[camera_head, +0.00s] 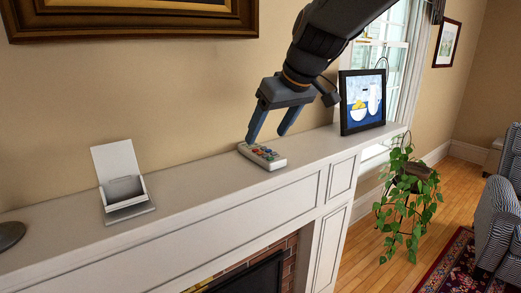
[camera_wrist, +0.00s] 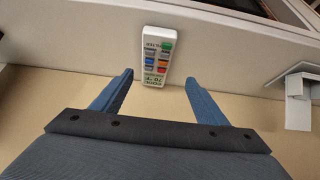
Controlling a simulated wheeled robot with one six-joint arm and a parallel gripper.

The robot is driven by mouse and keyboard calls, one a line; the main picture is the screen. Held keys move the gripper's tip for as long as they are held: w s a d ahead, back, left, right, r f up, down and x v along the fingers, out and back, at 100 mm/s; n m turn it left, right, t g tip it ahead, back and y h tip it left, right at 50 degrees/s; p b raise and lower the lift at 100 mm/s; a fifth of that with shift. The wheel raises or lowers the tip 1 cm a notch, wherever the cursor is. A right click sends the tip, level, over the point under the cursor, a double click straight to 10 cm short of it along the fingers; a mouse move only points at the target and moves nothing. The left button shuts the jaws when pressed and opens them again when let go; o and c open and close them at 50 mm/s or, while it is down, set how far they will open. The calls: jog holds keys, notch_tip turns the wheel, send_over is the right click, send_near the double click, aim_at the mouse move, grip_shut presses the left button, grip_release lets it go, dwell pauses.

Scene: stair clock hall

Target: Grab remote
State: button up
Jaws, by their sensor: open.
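The remote (camera_head: 262,155) is white with several coloured buttons and lies flat on the white mantel shelf (camera_head: 200,182). In the wrist view the remote (camera_wrist: 156,57) lies beyond the fingertips, nearer the left finger and partly in line with the gap. My gripper (camera_head: 266,138) has two blue fingers and is open and empty. It is above and beside the remote, with the left fingertip close to the remote's far end in the head view. I cannot tell whether they touch. In the wrist view the gripper (camera_wrist: 160,82) has its fingers spread apart.
A white open-lidded box (camera_head: 124,182) stands on the mantel to the left. A framed picture (camera_head: 362,101) stands on the right end. A dark round object (camera_head: 10,234) is at the far left.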

aim_at(260, 150)
jog(key=shift+x, duration=0.9)
jog(key=shift+w+f+p, duration=0.35)
jog(key=shift+f+p, duration=0.2)
jog(key=shift+p+x, duration=0.75)
jog(key=shift+x, duration=1.35)
jog(key=shift+w+d, duration=0.15)
jog(key=shift+c, duration=0.4)
jog(key=c, duration=1.1)
jog(key=shift+c, duration=0.3)
jog(key=shift+r, duration=0.2)
